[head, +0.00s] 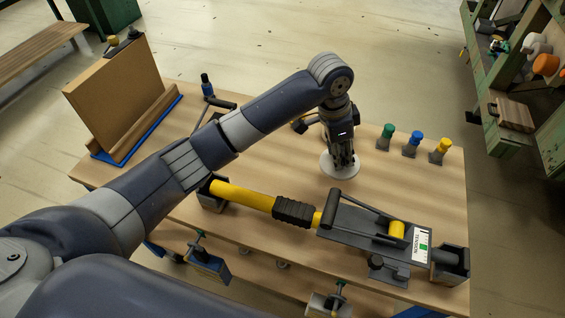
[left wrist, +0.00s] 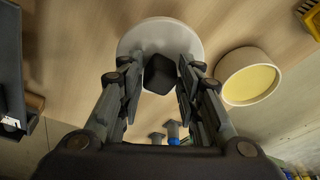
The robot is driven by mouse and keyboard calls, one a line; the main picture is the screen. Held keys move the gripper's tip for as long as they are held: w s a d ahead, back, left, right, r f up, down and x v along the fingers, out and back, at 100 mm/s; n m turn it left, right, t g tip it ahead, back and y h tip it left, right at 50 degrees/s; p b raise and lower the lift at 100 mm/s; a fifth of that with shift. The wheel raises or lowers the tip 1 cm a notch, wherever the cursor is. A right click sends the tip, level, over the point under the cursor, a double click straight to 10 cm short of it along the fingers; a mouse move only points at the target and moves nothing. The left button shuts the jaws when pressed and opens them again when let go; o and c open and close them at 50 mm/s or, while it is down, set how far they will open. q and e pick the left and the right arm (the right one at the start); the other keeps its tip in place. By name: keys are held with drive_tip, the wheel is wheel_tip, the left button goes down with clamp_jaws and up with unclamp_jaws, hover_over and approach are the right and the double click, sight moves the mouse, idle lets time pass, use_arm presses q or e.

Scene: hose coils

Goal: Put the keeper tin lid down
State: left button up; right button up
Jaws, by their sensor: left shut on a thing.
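The lid (head: 327,168) is a pale round disc with a dark block-like knob (left wrist: 160,76). My left gripper (head: 342,160) points down and is shut on the knob, with the disc under its fingertips at or just above the table; I cannot tell whether it touches. In the left wrist view the lid (left wrist: 150,32) spreads out beyond the fingers. An open round tin (left wrist: 250,80), pale outside with a yellow inside, stands to the right of the lid there. In the head view my arm mostly hides that spot. My right gripper is not in view.
A yellow-handled tool with a black grip (head: 295,212) and a grey tension device (head: 370,232) lie along the near side of the table (head: 420,180). Green, blue (head: 411,144) and yellow capped pieces stand to the right. An upright brown board (head: 118,92) stands at the left.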

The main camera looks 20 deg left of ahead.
use_arm(q)
drive_tip(key=shift+w+a+f, duration=0.1)
drive_tip(key=shift+a+f, duration=0.2)
drive_tip(key=shift+f, duration=0.05)
drive_tip(key=a+p, duration=0.1)
drive_tip(key=a, duration=0.4)
drive_tip(key=w+a+p, duration=0.1)
drive_tip(key=a, duration=0.4)
drive_tip(key=a+f+p, duration=0.1)
drive_tip(key=a, duration=0.4)
drive_tip(key=shift+w+a+f+p, duration=0.1)
drive_tip(key=shift+w+p, duration=0.25)
drive_tip(key=shift+w, duration=0.05)
drive_tip(key=x, duration=0.1)
drive_tip(key=p+x, duration=0.1)
drive_tip(key=shift+s+a+f, duration=0.1)
drive_tip(key=shift+a+f, duration=0.15)
drive_tip(key=shift+f, duration=0.6)
drive_tip(key=shift+f, duration=0.1)
drive_tip(key=o, duration=1)
drive_tip(key=shift+o, duration=0.2)
